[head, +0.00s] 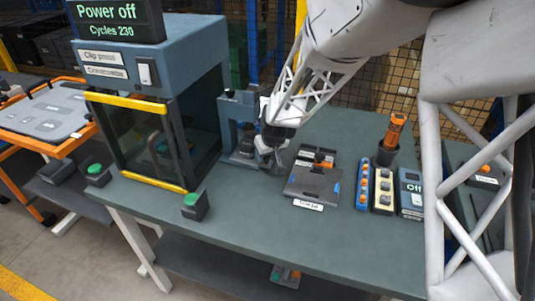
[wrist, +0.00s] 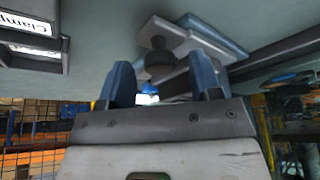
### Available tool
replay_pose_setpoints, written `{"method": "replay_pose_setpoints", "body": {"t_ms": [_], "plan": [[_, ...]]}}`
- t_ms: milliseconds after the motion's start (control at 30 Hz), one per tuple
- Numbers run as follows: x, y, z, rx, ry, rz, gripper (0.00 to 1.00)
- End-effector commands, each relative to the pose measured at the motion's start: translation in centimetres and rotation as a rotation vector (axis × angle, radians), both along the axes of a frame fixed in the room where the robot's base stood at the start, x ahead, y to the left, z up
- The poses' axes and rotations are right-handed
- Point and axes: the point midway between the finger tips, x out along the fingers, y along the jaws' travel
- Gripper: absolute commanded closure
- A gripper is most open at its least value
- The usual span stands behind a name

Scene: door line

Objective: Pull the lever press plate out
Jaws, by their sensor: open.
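The blue-grey lever press (head: 228,118) stands on the bench right of the big cabinet. In the wrist view its dark round part (wrist: 159,62) and a pale plate (wrist: 185,38) on its base show beyond my fingers. In the head view the plate is hard to make out, partly hidden by my gripper. My gripper (head: 272,158) is just right of the press, pointing down at it. In the wrist view my gripper (wrist: 160,78) has its two blue fingers apart, with no plate clearly held between them. Contact with the plate cannot be told.
A clip press cabinet (head: 150,120) with yellow bars and a "Power off" display stands at left. A dark tray (head: 313,183), switch boxes (head: 383,190) and an orange-handled tool (head: 394,130) stand to the right.

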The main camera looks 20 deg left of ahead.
Motion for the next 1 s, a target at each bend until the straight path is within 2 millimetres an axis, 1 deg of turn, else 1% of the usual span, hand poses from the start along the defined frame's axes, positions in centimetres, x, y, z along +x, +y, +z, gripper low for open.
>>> {"method": "replay_pose_setpoints", "body": {"t_ms": [333, 700, 733, 867, 1000], "plan": [[0.04, 0.04, -0.13, 0.0, 0.0, 0.0, 0.42], [0.04, 0.04, -0.12, 0.0, 0.0, 0.0, 0.98], [0.04, 0.04, -0.12, 0.0, 0.0, 0.0, 1.0], [0.0, 0.04, -0.12, 0.0, 0.0, 0.0, 1.0], [-0.59, 0.07, -0.11, 0.0, 0.0, 0.0, 1.0]]}}
